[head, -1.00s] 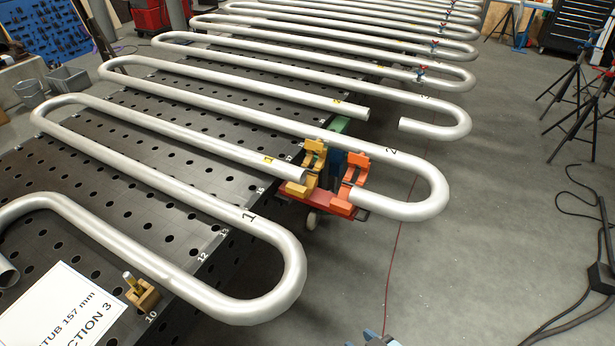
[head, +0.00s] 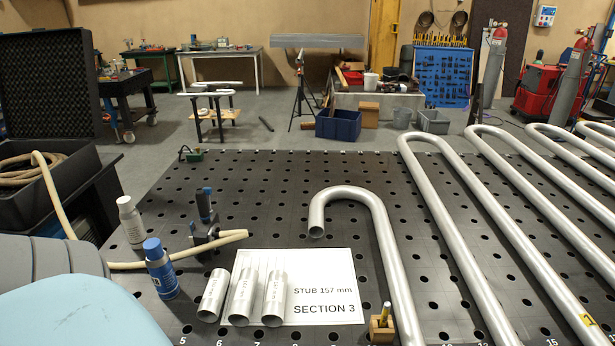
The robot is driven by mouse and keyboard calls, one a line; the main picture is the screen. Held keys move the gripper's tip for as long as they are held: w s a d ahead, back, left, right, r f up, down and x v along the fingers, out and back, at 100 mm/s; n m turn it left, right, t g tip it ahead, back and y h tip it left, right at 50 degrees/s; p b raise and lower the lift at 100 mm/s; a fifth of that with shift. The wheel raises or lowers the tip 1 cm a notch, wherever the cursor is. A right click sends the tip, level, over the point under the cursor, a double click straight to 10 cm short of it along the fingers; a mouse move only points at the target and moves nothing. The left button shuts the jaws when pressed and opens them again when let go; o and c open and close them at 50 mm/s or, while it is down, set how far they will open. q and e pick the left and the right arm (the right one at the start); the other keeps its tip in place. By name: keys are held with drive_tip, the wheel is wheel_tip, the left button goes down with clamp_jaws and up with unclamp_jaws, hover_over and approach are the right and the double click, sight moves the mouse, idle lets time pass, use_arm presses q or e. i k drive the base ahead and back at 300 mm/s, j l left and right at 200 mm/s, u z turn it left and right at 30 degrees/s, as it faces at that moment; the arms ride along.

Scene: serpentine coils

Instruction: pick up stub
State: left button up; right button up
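Three short silver pipe stubs lie side by side on the perforated table: a left stub (head: 213,295), a middle stub (head: 242,297) and a right stub (head: 275,298). The middle and right stubs lie over the left part of a white sheet (head: 330,315) marked "STUB 157 mm, SECTION 3". The left stub lies at the sheet's left edge. Neither of my grippers shows in the head view.
A serpentine coil's open end (head: 317,222) lies just behind the sheet. A small brass-coloured block (head: 381,326) sits to the right.

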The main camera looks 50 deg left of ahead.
sight(274, 302)
drive_tip(key=u, duration=1.7)
